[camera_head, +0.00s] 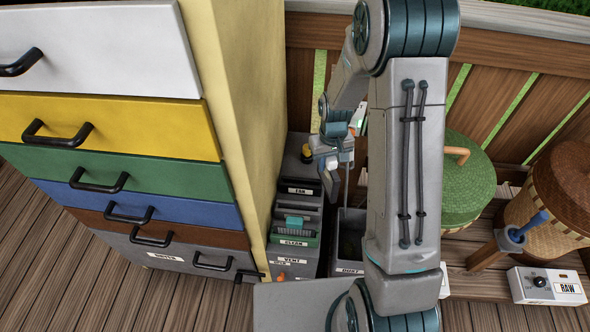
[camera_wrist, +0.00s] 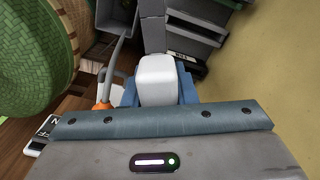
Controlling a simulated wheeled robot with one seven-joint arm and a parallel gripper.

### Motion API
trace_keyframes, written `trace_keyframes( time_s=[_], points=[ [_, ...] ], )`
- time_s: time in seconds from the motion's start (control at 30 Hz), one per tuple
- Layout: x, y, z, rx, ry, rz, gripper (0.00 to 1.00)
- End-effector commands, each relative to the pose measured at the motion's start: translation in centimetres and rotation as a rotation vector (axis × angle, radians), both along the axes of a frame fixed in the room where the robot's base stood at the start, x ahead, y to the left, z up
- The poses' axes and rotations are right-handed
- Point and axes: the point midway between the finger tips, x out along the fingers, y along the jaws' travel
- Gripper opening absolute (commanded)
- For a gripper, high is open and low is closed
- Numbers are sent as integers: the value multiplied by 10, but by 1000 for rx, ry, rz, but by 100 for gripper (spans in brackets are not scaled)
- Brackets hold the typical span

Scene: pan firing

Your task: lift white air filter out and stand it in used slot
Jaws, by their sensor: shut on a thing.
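My gripper (camera_head: 333,160) is up above the grey labelled unit, beside the cabinet. In the wrist view its blue fingers (camera_wrist: 158,93) are shut on a white block, the white air filter (camera_wrist: 157,78). The filter is clear of the unit as far as I can see; its lower end is hidden. I cannot make out which slot is the used one.
A drawer cabinet (camera_head: 120,130) closes off the left. A wooden fence (camera_head: 505,85) runs behind. My arm covers the middle.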

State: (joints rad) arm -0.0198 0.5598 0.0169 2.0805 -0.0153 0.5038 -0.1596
Motion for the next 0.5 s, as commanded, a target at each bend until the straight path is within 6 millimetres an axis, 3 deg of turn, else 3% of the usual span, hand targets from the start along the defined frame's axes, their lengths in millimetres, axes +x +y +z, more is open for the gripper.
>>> trace_keyframes(
  time_s=[0.03,0.2,0.4,0.5],
  points=[
    [0,11,-16,3,1,108,0],
    [0,47,-42,6,1,549,0],
    [-2,78,-60,6,-3,971,0],
    [-2,87,-64,3,-4,1095,0]
  ],
)
